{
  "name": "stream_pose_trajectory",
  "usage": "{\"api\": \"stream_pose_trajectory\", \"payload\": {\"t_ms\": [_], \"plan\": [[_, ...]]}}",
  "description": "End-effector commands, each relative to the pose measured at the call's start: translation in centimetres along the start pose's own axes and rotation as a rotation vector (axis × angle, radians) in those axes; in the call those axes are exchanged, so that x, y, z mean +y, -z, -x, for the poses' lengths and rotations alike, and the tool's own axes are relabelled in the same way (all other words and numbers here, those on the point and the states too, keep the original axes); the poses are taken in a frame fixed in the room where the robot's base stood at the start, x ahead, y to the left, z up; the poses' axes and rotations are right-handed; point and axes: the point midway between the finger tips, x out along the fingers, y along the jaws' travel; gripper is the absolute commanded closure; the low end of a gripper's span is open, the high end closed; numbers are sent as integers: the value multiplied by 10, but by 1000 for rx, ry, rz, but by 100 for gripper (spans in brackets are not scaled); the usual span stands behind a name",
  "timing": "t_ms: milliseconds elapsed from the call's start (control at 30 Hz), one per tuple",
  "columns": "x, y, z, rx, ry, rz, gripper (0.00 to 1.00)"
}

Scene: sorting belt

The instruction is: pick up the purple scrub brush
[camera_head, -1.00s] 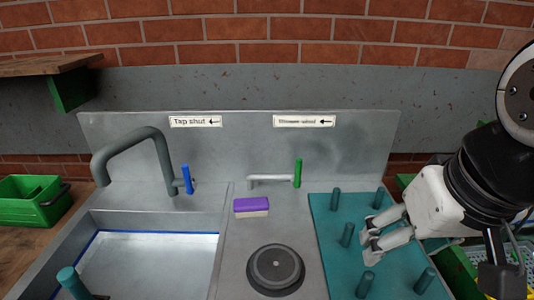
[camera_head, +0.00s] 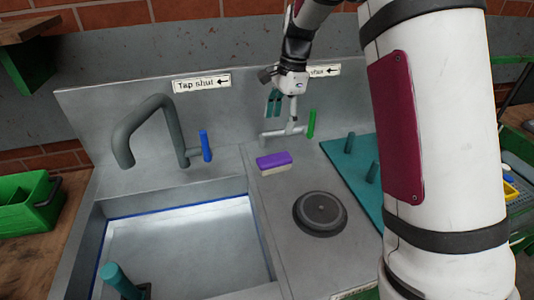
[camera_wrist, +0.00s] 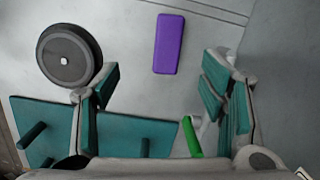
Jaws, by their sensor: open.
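The purple scrub brush (camera_head: 273,160) lies on the grey counter between the sink and the round dark disc, with its purple back up and pale bristles below. In the wrist view the brush (camera_wrist: 169,44) lies ahead of the fingers, apart from them, a little right of the middle. My gripper (camera_head: 282,105) is above the counter at the back, behind the brush and in front of the back panel. In the wrist view my gripper (camera_wrist: 160,95) has its teal-padded fingers wide apart, with nothing between them.
A green-handled lever (camera_head: 311,124) and its pipe stand close to my gripper. A dark disc (camera_head: 320,212) is right of the brush. A teal peg board (camera_head: 344,158) lies further right. The sink (camera_head: 190,240), curved tap (camera_head: 140,120) and blue lever (camera_head: 206,146) are left.

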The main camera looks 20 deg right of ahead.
Motion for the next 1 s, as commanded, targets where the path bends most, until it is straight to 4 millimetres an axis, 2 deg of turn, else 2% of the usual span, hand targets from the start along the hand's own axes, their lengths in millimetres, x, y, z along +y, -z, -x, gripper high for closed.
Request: {"api": "stream_pose_trajectory", "payload": {"t_ms": [33, 200, 367, 633, 1000], "plan": [[-7, 4, -11, 1, -11, -31, 35], [-19, 9, -30, 0, -26, -98, 35], [-20, 10, -50, -1, -31, -108, 35], [-18, 10, -100, -1, -31, -106, 35], [-15, 15, -130, 0, -31, -107, 35]]}}
